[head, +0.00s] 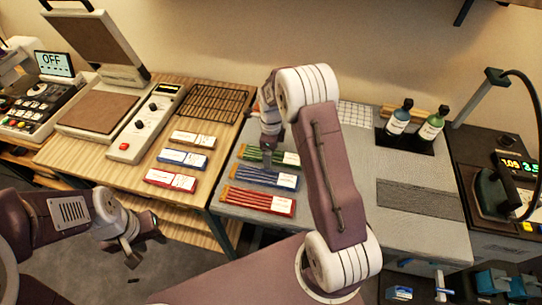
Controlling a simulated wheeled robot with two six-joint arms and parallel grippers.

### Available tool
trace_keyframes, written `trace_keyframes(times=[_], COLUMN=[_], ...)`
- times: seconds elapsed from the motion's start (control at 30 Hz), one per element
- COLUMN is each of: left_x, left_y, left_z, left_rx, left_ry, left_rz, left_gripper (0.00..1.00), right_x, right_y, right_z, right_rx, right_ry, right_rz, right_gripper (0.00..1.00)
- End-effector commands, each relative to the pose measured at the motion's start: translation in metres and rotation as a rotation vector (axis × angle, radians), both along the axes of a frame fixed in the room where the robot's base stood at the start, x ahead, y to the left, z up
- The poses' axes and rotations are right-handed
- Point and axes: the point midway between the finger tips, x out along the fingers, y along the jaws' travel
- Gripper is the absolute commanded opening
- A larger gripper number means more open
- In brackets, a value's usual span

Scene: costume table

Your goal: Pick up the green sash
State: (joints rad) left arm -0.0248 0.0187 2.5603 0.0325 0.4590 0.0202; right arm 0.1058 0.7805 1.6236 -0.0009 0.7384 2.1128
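The green sash (290,159), a folded bundle of green strands with a white label, lies on the grey table at the back of a row of sashes. My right arm reaches over the table, and its gripper (268,157) points down at the green sash's middle. The arm and gripper hide part of the sash. I cannot tell whether the fingers are around it or just above it. My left gripper (144,250) hangs in front of the wooden table, away from the sashes, open and empty.
A blue sash (262,177) and a red sash (258,201) lie in front. The wooden table holds labelled packets (183,159), a rack (205,103) and a heat press (97,112). Bottles (431,126) and an iron (499,190) stand at right.

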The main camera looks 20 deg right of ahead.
Motion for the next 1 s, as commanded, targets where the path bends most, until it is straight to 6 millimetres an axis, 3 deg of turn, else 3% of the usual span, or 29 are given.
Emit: trace_keyframes(times=[0.17,0.4,0.73,0.93,1.0], left_x=[0.0,0.0,0.0,0.0,0.0], left_y=[0.0,0.0,0.0,0.0,0.0], left_z=[0.0,0.0,-0.001,-0.004,-0.007], left_rx=[0.0,0.0,0.0,0.0,0.0], left_ry=[0.0,0.0,0.0,0.0,0.0], left_rz=[0.0,0.0,0.0,0.0,0.0], left_gripper=[0.36,0.36,0.36,0.36,0.36], right_x=[0.0,0.0,0.001,0.002,-0.007], right_y=[0.0,0.0,0.0,0.0,-0.012], right_z=[0.0,0.0,0.007,0.04,0.049], right_rx=[-0.001,0.0,-0.001,0.0,0.0], right_ry=[-0.001,-0.001,-0.004,-0.009,-0.004], right_rz=[0.0,0.0,0.0,0.001,-0.003], right_gripper=[0.77,0.12,0.12,0.12,0.12])
